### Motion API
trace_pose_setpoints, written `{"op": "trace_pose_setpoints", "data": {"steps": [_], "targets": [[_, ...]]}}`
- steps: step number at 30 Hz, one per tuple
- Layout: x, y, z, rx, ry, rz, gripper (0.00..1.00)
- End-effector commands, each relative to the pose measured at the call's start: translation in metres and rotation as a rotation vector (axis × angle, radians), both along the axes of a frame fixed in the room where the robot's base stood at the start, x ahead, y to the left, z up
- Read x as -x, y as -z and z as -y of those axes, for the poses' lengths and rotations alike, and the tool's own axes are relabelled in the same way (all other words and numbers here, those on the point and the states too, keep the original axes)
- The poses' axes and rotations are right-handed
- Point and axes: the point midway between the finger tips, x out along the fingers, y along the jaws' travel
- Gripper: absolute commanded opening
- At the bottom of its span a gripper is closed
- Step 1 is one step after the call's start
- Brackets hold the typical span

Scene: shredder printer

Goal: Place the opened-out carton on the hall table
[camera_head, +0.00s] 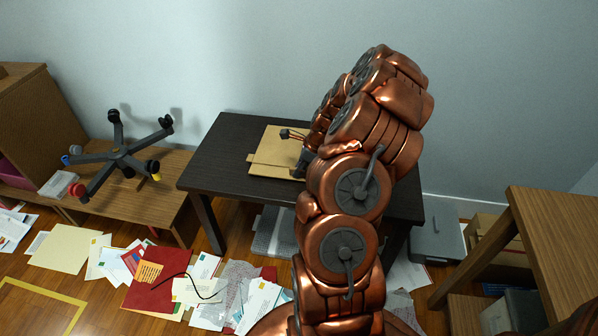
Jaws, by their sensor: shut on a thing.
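The opened-out carton (272,151) is a flat tan sheet with a flap along its lower left side. It lies flat over the left middle of the dark hall table (226,150); I cannot tell whether it rests fully on the top or is slightly above it. My gripper (301,163) is at the carton's right edge, shut on it. My copper arm hides most of the gripper, its fingertips, and the right part of the carton and table.
An upturned chair base (120,156) stands on a low wooden bench (165,190) at left. Papers (205,290) litter the floor in front. A wooden table (560,235) stands at right, with a grey box (436,240) on the floor. The table's left end is bare.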

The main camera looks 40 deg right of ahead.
Motion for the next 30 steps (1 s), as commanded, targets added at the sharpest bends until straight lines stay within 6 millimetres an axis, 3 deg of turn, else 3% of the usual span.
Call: {"op": "trace_pose_setpoints", "data": {"steps": [12,13,20,30], "targets": [[0.0,0.0084,0.0006,0.002,0.0,0.001,0.0],[0.0,0.0089,0.0006,0.002,0.0,0.001,0.16],[0.0002,0.0089,0.0005,0.001,0.0,0.001,0.39],[0.0,0.008,0.0006,0.002,0.001,0.001,0.39]]}}
